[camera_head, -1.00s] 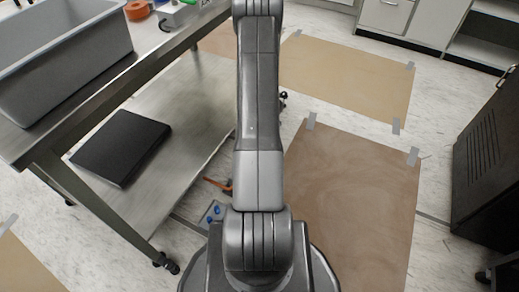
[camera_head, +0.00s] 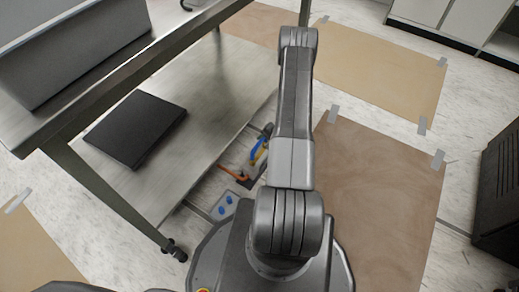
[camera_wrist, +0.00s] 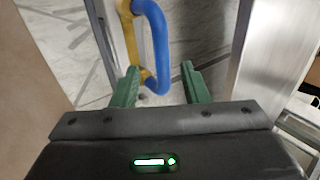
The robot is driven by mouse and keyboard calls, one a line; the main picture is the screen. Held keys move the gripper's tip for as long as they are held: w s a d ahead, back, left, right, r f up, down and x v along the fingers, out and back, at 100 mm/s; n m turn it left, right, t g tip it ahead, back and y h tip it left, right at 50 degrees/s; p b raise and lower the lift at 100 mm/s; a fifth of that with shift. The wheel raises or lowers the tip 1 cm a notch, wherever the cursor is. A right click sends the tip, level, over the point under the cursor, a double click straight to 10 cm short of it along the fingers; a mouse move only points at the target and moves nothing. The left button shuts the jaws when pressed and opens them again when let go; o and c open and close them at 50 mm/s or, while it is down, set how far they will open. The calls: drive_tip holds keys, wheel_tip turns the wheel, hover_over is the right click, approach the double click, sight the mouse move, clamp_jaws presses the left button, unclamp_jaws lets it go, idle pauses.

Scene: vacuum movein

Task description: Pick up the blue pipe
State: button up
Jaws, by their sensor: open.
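The blue pipe (camera_wrist: 162,45) is a curved blue handle-like tube joined to a yellow piece (camera_wrist: 131,40). In the wrist view it stands at the top centre, beyond my gripper. My gripper (camera_wrist: 158,84) is open, with its two green fingers apart and nothing held. The lower end of the blue pipe appears between the fingertips in that view; I cannot tell how far beyond them it is. In the head view the blue pipe (camera_head: 257,149) is a small piece beside the table's lower shelf, left of my arm. My gripper is not visible in the head view.
A metal table with a lower shelf (camera_head: 215,100) stands at left, bearing a black flat case (camera_head: 136,128) and a grey bin (camera_head: 75,50). Orange tubing (camera_head: 234,174) and a plate with blue knobs (camera_head: 223,206) lie near the shelf edge. Brown floor sheets (camera_head: 385,190) are at right.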

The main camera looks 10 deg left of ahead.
sight(260, 142)
drive_tip(key=b+x, duration=0.2)
drive_tip(key=x, duration=0.4)
drive_tip(key=shift+w, duration=0.15)
drive_tip(key=shift+r, duration=0.1)
clamp_jaws()
